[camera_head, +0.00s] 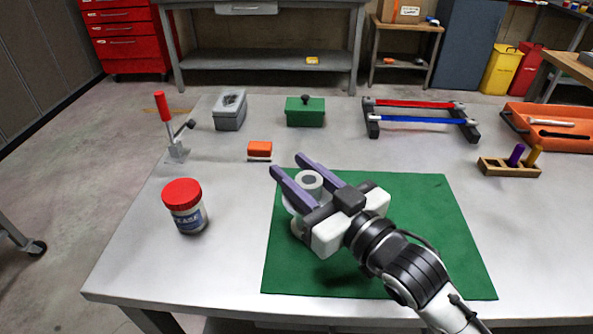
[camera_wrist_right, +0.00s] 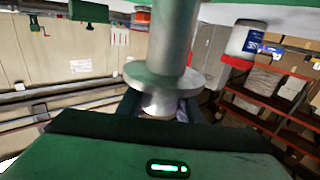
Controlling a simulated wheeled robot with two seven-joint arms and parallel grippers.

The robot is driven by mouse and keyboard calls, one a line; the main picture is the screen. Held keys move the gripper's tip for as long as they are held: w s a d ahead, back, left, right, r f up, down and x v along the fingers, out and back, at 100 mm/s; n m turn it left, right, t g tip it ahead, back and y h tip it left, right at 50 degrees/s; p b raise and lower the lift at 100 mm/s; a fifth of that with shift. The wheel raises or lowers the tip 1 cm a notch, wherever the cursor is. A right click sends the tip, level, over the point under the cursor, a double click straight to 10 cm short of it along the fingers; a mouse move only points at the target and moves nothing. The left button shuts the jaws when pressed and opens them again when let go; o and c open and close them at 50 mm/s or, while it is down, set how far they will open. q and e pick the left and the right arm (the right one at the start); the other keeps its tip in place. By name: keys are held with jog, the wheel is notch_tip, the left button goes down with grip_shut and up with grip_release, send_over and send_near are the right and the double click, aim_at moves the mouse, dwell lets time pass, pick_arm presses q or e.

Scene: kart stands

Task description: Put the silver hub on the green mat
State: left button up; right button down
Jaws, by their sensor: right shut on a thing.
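The silver hub (camera_head: 310,180) is between the fingers of my right gripper (camera_head: 288,164), over the left part of the green mat (camera_head: 420,220). The gripper is shut on it. In the head view its round, hollow top end shows between the fingers, and part of its flange and lower body shows to the left of them. In the right wrist view the hub (camera_wrist_right: 170,45) shows as a wide cylinder with a round flange. Its lower end is hidden, so I cannot tell whether it touches the mat. My left gripper is not in view.
A red-lidded jar (camera_head: 184,208) stands left of the mat. An orange block (camera_head: 260,149) and a red-handled clamp (camera_head: 168,128) are farther back. Behind stand a grey box (camera_head: 230,112), a green box (camera_head: 305,112), a rod rack (camera_head: 420,118), a wooden holder (camera_head: 510,170) and an orange tray (camera_head: 535,140).

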jog(key=c, duration=1.3)
grip_release()
jog(key=shift+f, duration=0.1)
jog(key=shift+o, duration=0.2)
jog(key=shift+s+d, duration=0.1)
jog(key=v, duration=1.1)
jog(key=shift+s+d, duration=0.25)
jog(key=shift+s, duration=0.05)
